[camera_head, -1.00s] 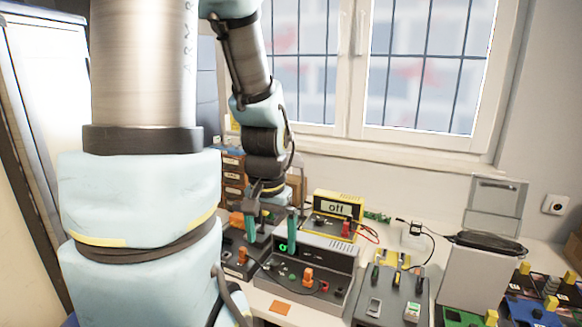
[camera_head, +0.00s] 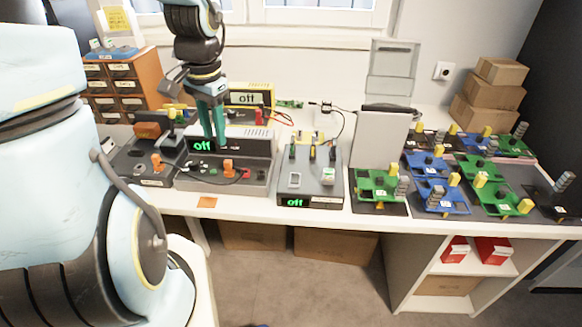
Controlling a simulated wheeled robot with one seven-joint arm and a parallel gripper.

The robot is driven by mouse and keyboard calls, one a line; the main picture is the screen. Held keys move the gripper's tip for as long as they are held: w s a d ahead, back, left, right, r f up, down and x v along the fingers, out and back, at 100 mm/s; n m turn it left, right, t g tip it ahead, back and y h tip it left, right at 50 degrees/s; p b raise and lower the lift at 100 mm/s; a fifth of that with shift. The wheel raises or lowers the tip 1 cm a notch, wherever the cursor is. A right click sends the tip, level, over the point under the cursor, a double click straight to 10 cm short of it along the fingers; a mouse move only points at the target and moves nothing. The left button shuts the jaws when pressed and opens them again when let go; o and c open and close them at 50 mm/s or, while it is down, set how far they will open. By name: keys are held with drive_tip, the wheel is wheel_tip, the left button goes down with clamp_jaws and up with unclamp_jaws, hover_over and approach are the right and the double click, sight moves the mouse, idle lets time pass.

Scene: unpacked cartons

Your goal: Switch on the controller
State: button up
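Several devices on the white table show green "off" displays, and I cannot tell from the picture which is the controller. One is a long grey console (camera_head: 252,143) with orange knobs, its display at its left. Another is a grey box (camera_head: 322,185) with sockets, a light switch-like part on top and "off" on its front. A yellow meter (camera_head: 247,97) behind also reads "off". Whether the tips touch the console is unclear.
A dark device (camera_head: 140,168) with orange parts stands left of the console, by an orange drawer unit (camera_head: 147,75). A grey panel (camera_head: 380,140) stands upright right of the box. Green and blue fixtures (camera_head: 500,195) fill the right. The table's front edge is mostly bare.

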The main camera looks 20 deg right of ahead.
sight(295, 176)
drive_tip(key=d+f+m, duration=0.1)
drive_tip(key=d+m, duration=0.1)
drive_tip(key=d, duration=0.1)
drive_tip(key=d+f+m+b, duration=0.1)
drive_tip(key=d+m, duration=0.1)
drive_tip(key=d, duration=0.1)
drive_tip(key=d+m, duration=0.2)
drive_tip(key=d, duration=0.1)
drive_tip(key=shift+w+f+b, duration=0.3)
drive_tip(key=shift+f+b, duration=0.05)
drive_tip(key=shift+f, duration=0.05)
drive_tip(key=c, duration=0.3)
drive_tip(key=d+m, duration=0.2)
drive_tip(key=d, duration=0.1)
drive_tip(key=d+m+b, duration=0.1)
drive_tip(key=d+m, duration=0.1)
drive_tip(key=d, duration=0.1)
drive_tip(key=s+d+m, duration=0.1)
drive_tip(key=d+m, duration=0.1)
drive_tip(key=d, duration=0.1)
drive_tip(key=shift+d+f+m+h, duration=0.1)
drive_tip(key=shift+d+m+h, duration=0.05)
drive_tip(key=shift+m+h, duration=0.2)
clamp_jaws()
drive_tip(key=shift+f, duration=0.1)
drive_tip(key=f, duration=0.4)
drive_tip(key=w+f, duration=0.1)
drive_tip(key=f, duration=0.8)
drive_tip(key=shift+w+d+f+b, duration=0.3)
drive_tip(key=shift+w+f+b, duration=0.05)
